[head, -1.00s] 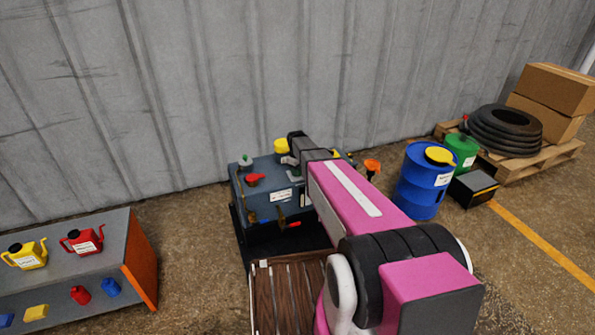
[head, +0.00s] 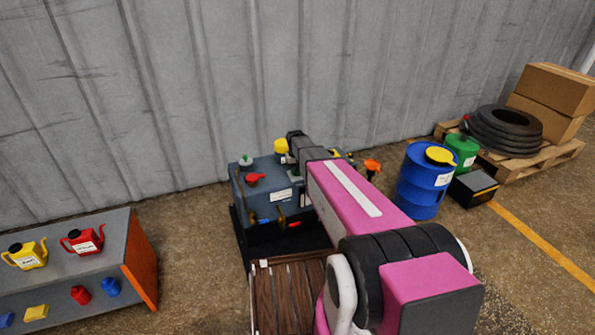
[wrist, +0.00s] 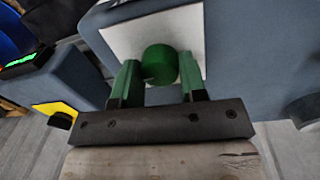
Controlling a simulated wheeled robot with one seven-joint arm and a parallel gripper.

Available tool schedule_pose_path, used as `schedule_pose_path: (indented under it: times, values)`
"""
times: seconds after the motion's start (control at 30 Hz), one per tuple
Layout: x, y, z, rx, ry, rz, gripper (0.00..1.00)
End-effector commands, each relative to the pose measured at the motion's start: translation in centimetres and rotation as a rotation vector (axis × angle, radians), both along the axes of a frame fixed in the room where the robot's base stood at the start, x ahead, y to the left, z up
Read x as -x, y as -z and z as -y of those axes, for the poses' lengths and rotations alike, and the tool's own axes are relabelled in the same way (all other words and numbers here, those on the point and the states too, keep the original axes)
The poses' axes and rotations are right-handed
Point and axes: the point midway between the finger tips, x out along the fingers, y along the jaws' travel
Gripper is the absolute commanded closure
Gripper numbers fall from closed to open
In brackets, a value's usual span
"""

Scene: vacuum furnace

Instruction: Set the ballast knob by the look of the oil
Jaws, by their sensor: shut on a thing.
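In the wrist view a round green knob (wrist: 159,65) stands on a white plate (wrist: 118,38) fixed to a blue-grey housing. My gripper (wrist: 160,82) has its green fingers on either side of this knob, shut on it. Which way the knob is turned cannot be told. In the head view the blue-grey pump unit (head: 258,187) stands against the wall, with my arm reaching over it. My gripper and the held knob are mostly hidden there behind my arm. No oil window can be made out.
The pump top carries a red knob (head: 255,178), a green-topped fitting (head: 246,159) and a yellow cap (head: 281,146). A bench (head: 117,243) with yellow and red oil cans stands left. A blue drum (head: 423,182) and a loaded pallet (head: 552,154) stand right.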

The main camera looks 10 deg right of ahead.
Motion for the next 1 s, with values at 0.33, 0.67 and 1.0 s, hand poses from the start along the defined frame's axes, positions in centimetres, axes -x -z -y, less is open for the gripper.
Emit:
schedule_pose_path:
  times: [0.33,0.67,1.0]
  values:
    - [0.0,-0.04,0.01,0.001,0.106,0.0,0.85]
    - [0.0,-0.04,0.01,0.0,0.116,-0.001,0.85]
    - [-0.01,-0.02,0.0,0.0,0.115,0.0,0.36]
